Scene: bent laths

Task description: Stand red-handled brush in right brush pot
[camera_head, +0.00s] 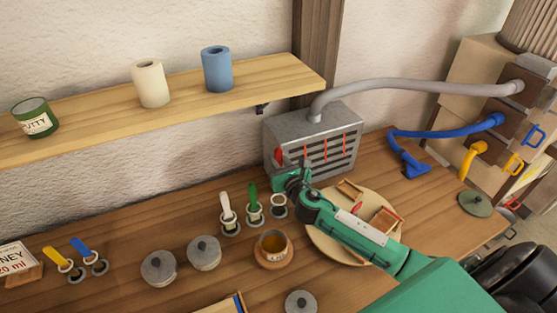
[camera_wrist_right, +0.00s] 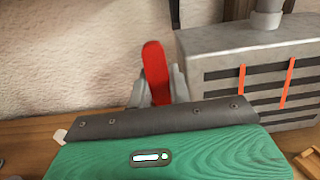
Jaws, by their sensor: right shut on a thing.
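The red-handled brush (camera_head: 278,156) is upright in my right gripper (camera_head: 290,182), with its red handle pointing up. In the right wrist view the red handle (camera_wrist_right: 157,70) stands between the two grey fingers (camera_wrist_right: 158,92), leaning slightly left. The brush's lower end is hidden by my gripper and arm. The right brush pot (camera_head: 279,210), a white-rimmed ring holder, is just below my gripper and looks empty. A white-handled brush (camera_head: 226,203) and a green-handled brush (camera_head: 253,195) stand in the two holders to its left. My left gripper is not in view.
A grey vented heater box (camera_head: 345,135) stands close behind my gripper. A round board (camera_head: 318,240) with wooden pieces lies under my right arm. A glue pot (camera_head: 272,250) and lidded grey pots (camera_head: 204,254) stand in front. A shelf (camera_head: 200,105) hangs above.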

